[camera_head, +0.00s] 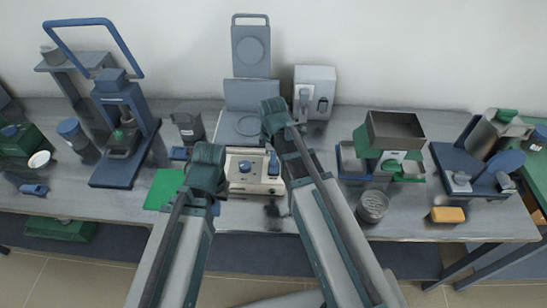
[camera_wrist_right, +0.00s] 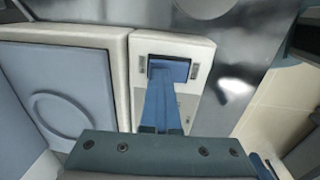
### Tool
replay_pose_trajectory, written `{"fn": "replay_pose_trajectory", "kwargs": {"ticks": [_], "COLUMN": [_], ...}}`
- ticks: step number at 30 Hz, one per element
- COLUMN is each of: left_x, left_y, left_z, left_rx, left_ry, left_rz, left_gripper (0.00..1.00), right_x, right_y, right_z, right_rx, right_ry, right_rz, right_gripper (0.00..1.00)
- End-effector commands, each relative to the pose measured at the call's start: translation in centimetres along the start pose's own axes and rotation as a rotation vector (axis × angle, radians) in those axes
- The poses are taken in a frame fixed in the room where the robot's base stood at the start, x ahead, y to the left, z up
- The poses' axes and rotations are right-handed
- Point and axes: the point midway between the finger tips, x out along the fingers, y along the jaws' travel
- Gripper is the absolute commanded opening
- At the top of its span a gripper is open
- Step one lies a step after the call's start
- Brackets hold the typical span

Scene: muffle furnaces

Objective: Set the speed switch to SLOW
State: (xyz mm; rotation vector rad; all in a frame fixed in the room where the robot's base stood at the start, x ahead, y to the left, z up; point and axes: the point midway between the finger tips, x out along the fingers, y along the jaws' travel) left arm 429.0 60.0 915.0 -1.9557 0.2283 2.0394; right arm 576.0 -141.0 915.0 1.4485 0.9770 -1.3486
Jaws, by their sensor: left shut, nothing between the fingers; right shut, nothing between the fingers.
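A beige control box (camera_head: 254,186) with a blue knob (camera_head: 245,166) stands at the middle of the bench in the head view. In the right wrist view a beige panel (camera_wrist_right: 194,104) carries a blue switch (camera_wrist_right: 178,68) in a dark frame. It seems to be the speed switch; no label or setting is readable. My right gripper (camera_head: 273,164) is shut and empty over the box's right part. Its blue fingers (camera_wrist_right: 164,92) reach to the switch's lower edge and partly cover it; contact cannot be told. My left gripper (camera_head: 215,207) is shut and empty by the box's left front corner.
A grey plate unit (camera_head: 246,92) stands behind the box. A green mat (camera_head: 164,188) lies to the left. On the right are a wire-mesh cup (camera_head: 372,207), a yellow sponge (camera_head: 447,215) and a green machine with a hopper (camera_head: 393,150). A blue press stand (camera_head: 124,140) is at left.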

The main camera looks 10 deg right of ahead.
Motion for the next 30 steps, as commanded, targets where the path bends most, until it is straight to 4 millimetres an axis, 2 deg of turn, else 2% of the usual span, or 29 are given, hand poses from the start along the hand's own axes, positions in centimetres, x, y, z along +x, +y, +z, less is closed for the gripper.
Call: {"fn": "replay_pose_trajectory", "kwargs": {"ticks": [1,4,19,26,30], "left_x": [0.1,0.0,-0.5,-2.3,-4.2], "left_y": [0.0,0.0,0.0,-0.2,-0.4], "left_z": [0.0,0.0,0.0,0.1,0.2], "left_rx": [0.0,0.0,0.0,0.0,0.0], "left_ry": [0.0,0.0,0.0,0.0,0.0], "left_rz": [0.0,0.0,0.0,0.0,0.0], "left_gripper": [0.0,0.0,0.0,0.0,0.0], "right_x": [0.0,-0.1,-0.6,-2.5,-4.4], "right_y": [-1.1,-1.5,-1.4,-1.6,-1.9], "right_z": [0.0,0.0,-0.1,-0.5,-0.9], "right_rx": [-0.002,-0.002,-0.001,0.0,0.0], "right_ry": [0.0,0.001,0.001,0.0,0.0], "right_rz": [-0.018,-0.017,-0.012,-0.013,-0.014], "right_gripper": [0.0,0.0,0.0,0.0,0.0]}}
